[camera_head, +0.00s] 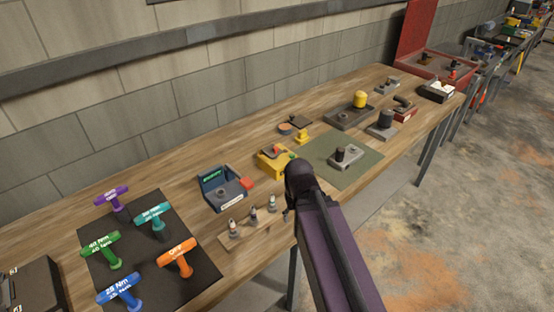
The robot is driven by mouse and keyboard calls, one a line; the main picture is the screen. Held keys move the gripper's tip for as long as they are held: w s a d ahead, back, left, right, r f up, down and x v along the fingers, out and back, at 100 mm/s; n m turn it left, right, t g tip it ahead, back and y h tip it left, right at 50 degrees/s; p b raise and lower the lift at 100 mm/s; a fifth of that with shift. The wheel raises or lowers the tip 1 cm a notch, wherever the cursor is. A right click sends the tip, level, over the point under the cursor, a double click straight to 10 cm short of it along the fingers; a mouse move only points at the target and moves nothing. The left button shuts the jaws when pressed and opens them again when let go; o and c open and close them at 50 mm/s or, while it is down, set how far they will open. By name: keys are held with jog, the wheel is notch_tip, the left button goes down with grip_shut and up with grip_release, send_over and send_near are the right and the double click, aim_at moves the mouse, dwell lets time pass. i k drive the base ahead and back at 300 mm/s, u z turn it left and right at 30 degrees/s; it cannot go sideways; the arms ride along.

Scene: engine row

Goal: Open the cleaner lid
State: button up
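I cannot tell for certain which thing is the cleaner. A blue-grey box (223,192) with a green label at its back and a red part at its right side stands mid-table. Right of it is a yellow unit (268,162) with red and green parts on top. I cannot make out the state of a lid on either. My gripper (287,214) shows only as a small dark piece below my arm's dark joint, in front of the yellow unit near the table's front edge. My arm hides most of it, and its fingers cannot be made out.
Several spark plugs stand on a wooden strip (237,238) before the blue-grey box. A black mat (145,262) with coloured T-handles lies left. A green mat (362,173) with a grey metal part (346,157) lies right. A red box (440,66) stands open far right.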

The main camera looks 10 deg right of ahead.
aim_at(271, 150)
jog(key=k, duration=1.4)
jog(key=u, duration=0.3)
jog(key=i, duration=1.7)
jog(key=z, duration=0.5)
